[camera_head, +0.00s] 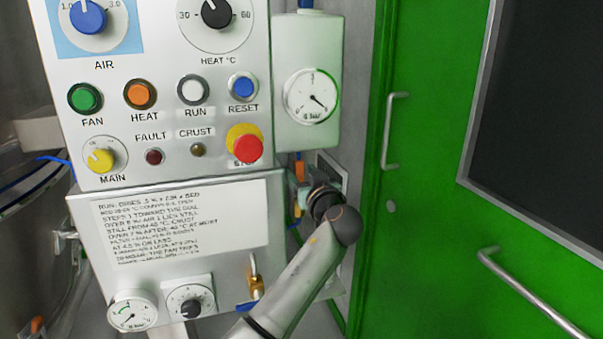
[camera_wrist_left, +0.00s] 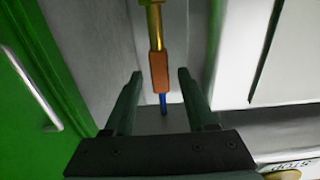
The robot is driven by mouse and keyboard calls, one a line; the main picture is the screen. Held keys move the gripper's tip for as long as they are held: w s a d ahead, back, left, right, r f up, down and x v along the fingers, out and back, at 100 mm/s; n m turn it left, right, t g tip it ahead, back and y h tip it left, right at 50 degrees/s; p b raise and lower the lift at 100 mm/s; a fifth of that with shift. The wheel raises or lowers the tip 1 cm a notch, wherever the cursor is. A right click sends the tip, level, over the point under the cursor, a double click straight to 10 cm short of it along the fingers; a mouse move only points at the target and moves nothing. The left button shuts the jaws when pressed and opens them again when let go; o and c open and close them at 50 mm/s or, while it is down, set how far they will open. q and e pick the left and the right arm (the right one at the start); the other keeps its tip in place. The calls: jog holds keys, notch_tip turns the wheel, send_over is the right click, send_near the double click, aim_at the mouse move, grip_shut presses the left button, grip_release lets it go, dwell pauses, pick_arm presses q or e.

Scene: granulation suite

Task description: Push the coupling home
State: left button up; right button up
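The coupling, an orange-brown sleeve (camera_wrist_left: 159,72), sits in line between a brass pipe (camera_wrist_left: 156,25) and a thin blue hose (camera_wrist_left: 163,103) in the left wrist view. In the head view an orange part (camera_head: 299,170) shows below the grey gauge box, partly hidden by my gripper. My left gripper (camera_head: 301,190) is at this part. In the left wrist view its two dark fingers (camera_wrist_left: 160,73) are apart, one on each side of the sleeve, with gaps showing on both sides. I cannot tell how deep the sleeve is between them. My right gripper is not in view.
The control panel (camera_head: 160,118), with knobs, buttons and a red stop button (camera_head: 247,148), stands left of my gripper. The gauge box (camera_head: 308,55) hangs above it. A green door (camera_head: 430,230) with metal handles is on the right. A brass valve (camera_head: 256,284) sticks out lower left.

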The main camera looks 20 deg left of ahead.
pick_arm(q)
grip_shut()
dwell(1.2)
